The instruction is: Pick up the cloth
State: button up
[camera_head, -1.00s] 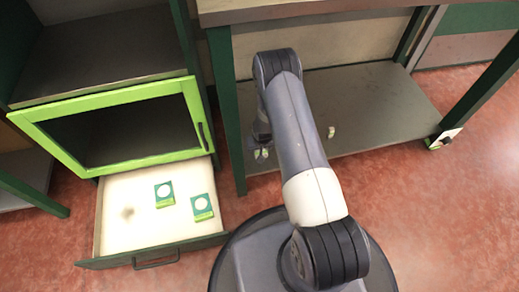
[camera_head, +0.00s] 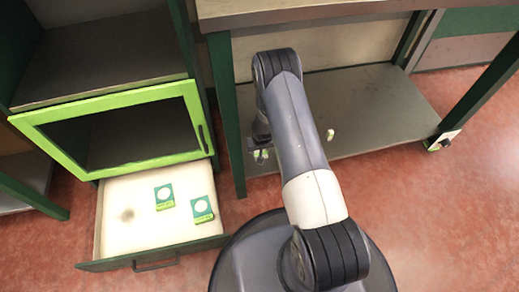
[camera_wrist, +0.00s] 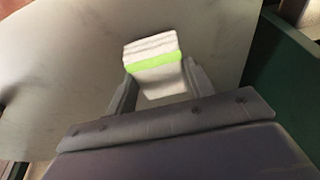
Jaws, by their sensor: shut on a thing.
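The cloth (camera_wrist: 152,50) shows in the wrist view as a small folded white bundle with a bright green stripe. My gripper (camera_wrist: 160,82) is shut on it, with one finger at each side. The lower part of the cloth sits between the fingers and the upper part sticks out beyond them. In the head view my gripper (camera_head: 261,155) is a small dark shape beside my forearm, above the left end of the low grey shelf (camera_head: 375,105). The cloth cannot be made out clearly there.
A small pale object (camera_head: 330,135) shows on the shelf right of my forearm. A green post (camera_head: 226,110) stands close left of my gripper. Left of it, an open drawer (camera_head: 115,195) holds two green-and-white packs (camera_head: 164,196) under a green-framed door (camera_head: 110,130).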

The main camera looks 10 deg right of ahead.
jog(key=p+v, duration=0.1)
jog(key=v, duration=0.1)
jog(key=shift+w+r, duration=0.1)
jog(key=shift+r, duration=0.35)
jog(key=s+p, duration=0.3)
jog(key=s, duration=1.4)
jog(key=shift+s+f, duration=0.3)
jog(key=o, duration=0.4)
jog(key=c, duration=0.3)
jog(key=shift+s, duration=0.1)
